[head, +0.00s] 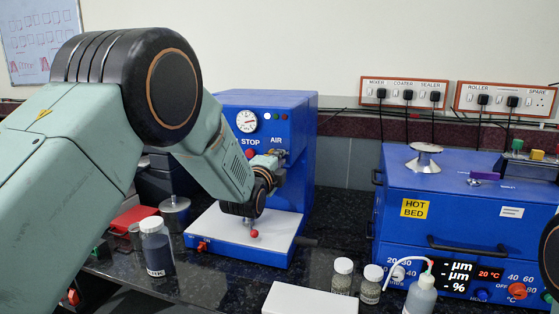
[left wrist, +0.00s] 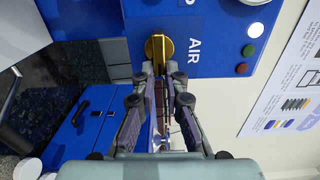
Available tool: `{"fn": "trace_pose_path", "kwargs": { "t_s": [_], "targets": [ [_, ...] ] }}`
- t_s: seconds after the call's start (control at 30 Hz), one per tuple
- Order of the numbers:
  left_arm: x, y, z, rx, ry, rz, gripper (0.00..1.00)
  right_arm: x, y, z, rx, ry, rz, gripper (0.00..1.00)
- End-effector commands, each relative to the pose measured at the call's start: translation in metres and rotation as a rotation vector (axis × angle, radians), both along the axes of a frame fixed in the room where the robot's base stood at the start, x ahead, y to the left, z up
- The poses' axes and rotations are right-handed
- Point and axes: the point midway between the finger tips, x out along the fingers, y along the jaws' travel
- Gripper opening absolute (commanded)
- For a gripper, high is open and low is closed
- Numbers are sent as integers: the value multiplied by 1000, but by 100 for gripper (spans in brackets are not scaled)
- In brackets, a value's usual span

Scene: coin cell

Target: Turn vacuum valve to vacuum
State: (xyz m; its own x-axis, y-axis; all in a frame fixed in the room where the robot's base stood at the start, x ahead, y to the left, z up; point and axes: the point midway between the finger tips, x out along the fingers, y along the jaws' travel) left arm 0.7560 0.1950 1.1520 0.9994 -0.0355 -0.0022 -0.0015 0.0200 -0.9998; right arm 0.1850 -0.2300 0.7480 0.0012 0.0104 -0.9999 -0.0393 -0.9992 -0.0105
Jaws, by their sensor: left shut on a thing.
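The blue machine (head: 297,115) with a dial gauge and the labels STOP and AIR stands behind my left arm in the head view. The vacuum valve (left wrist: 154,47) shows in the left wrist view as a brass-coloured piece on the blue panel, beside the AIR label. My left gripper (left wrist: 161,72) is shut on the valve's handle, which is mostly hidden between the fingers. In the head view the left gripper (head: 277,160) is at the machine's front, just below AIR, and covers the valve.
A white plate (head: 215,227) with a red-topped knob lies under my left arm. A lidded jar (head: 157,250) stands at its left. The blue hot bed unit (head: 455,205) is at right. Small jars (head: 343,272) and a white bottle (head: 420,295) stand in front.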

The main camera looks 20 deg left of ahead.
Motion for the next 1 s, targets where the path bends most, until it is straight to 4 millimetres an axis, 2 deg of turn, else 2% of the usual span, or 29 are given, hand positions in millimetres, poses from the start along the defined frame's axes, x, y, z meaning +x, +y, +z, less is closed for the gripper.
{"fn": "trace_pose_path", "kwargs": {
  "t_s": [0.03,0.3,0.77,0.87,1.0],
  "targets": [
    [0,4,-1,-8,2,10,12,0,0,0,0,0,0,0],
    [0,3,1,-5,-1,6,34,0,0,0,0,0,0,0],
    [-1,1,1,-2,-3,2,34,0,0,0,0,0,0,0],
    [-5,1,2,-2,-3,2,34,0,0,0,0,0,0,0],
    [-21,1,2,-1,-2,2,34,0,0,0,0,0,0,0]
  ]
}}
